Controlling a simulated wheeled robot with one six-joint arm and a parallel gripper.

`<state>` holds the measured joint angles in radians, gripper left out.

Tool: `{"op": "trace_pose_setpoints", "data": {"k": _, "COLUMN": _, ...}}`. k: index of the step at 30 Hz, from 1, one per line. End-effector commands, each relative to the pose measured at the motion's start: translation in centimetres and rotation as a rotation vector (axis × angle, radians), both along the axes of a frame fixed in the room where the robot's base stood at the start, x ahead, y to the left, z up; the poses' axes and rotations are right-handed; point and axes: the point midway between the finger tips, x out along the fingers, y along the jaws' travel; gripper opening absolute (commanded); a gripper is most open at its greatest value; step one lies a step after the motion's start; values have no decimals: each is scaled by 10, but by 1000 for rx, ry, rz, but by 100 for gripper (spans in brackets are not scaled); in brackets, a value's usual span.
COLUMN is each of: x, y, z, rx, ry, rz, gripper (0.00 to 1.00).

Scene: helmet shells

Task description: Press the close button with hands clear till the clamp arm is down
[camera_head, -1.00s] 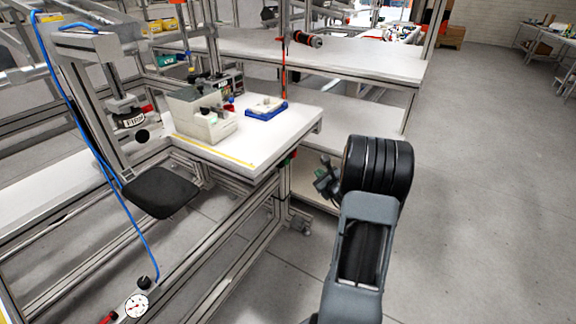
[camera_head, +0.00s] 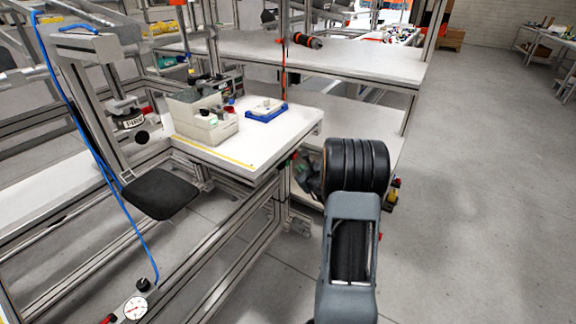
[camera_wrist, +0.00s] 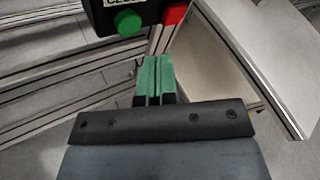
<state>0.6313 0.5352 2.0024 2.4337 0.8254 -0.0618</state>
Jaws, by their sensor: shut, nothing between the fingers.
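In the wrist view a black button box (camera_wrist: 146,8) is at the top edge, its white label cut off. It carries a green button (camera_wrist: 127,23) at left and a red button (camera_wrist: 173,13) at right. My gripper (camera_wrist: 153,62) is shut, its green fingers together and empty. The tips appear just below the box, between the two buttons in the picture; I see no contact. In the head view my gripper is mostly hidden behind my black wrist joint, beside the white table. I cannot pick out the clamp arm with certainty.
The white table (camera_head: 262,151) bears grey bins (camera_head: 205,127) and a blue tray (camera_head: 266,112). A metal frame at left has a black pad (camera_head: 160,192), a blue hose (camera_head: 107,175) and a gauge (camera_head: 135,308). The floor (camera_head: 480,200) at right is clear.

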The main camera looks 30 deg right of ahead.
Motion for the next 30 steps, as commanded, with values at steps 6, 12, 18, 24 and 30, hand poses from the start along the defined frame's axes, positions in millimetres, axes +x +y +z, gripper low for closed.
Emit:
{"op": "trace_pose_setpoints", "data": {"k": 6, "x": 12, "y": 7, "z": -1, "rx": -1, "ry": 0, "rz": 2, "gripper": 0}}
{"op": "trace_pose_setpoints", "data": {"k": 12, "x": 16, "y": 9, "z": -1, "rx": 0, "ry": 0, "rz": 0, "gripper": 0}}
{"op": "trace_pose_setpoints", "data": {"k": 18, "x": 16, "y": 9, "z": 0, "rx": 0, "ry": 0, "rz": 0, "gripper": 0}}
{"op": "trace_pose_setpoints", "data": {"k": 24, "x": 16, "y": 9, "z": 0, "rx": 0, "ry": 0, "rz": 0, "gripper": 0}}
{"op": "trace_pose_setpoints", "data": {"k": 30, "x": 16, "y": 9, "z": 0, "rx": 0, "ry": 0, "rz": 0, "gripper": 0}}
